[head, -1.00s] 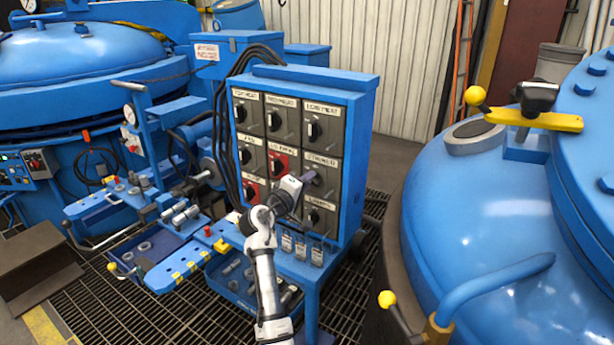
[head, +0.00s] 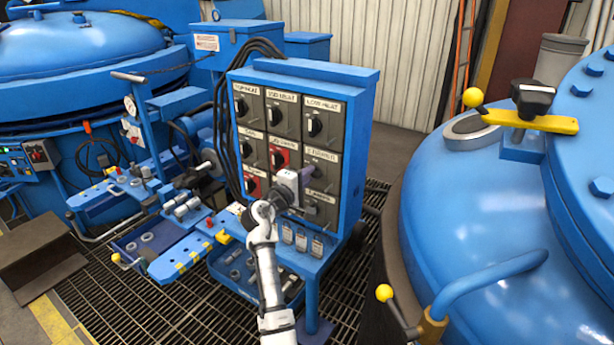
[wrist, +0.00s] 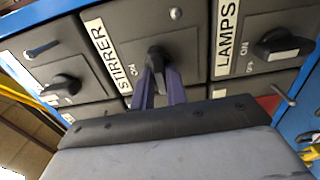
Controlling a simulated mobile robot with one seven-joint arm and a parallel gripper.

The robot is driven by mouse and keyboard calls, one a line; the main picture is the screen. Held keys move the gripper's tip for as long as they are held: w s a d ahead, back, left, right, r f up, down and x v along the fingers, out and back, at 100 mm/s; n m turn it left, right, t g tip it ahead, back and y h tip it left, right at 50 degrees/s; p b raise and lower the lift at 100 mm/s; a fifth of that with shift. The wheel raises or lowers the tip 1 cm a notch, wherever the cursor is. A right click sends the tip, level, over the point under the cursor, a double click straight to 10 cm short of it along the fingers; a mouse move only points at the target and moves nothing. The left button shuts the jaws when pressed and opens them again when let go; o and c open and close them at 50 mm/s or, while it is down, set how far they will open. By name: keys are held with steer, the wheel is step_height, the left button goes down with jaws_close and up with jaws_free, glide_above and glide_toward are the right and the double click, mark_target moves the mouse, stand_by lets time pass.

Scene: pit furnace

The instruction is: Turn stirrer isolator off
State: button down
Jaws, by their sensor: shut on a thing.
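The stirrer isolator (wrist: 184,48) is a grey plate in the wrist view, with a white STIRRER label and a dark rotary knob (wrist: 157,55). In the head view its plate and label (head: 321,155) show in the right column of the blue switch cabinet (head: 353,160). My gripper (wrist: 160,78) reaches the knob from below in the wrist view, its two purple-grey fingers shut on it. In the head view my gripper (head: 305,177) is against the panel and hides the knob. An ON mark shows beside the knob; the handle's exact angle is hidden by the fingers.
The LAMPS isolator (wrist: 268,45) is beside the stirrer one. Other isolators, some with red plates (head: 281,157), fill the panel. A large blue vessel (head: 480,215) stands close on the right. Grating floor lies in front.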

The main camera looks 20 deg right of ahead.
steer(key=shift+f, duration=0.1)
steer(key=c, duration=1.4)
jaws_free()
steer(key=shift+a, duration=0.1)
steer(key=b+v, duration=0.4)
steer(key=v, duration=0.9)
steer(key=shift+s+a, duration=0.25)
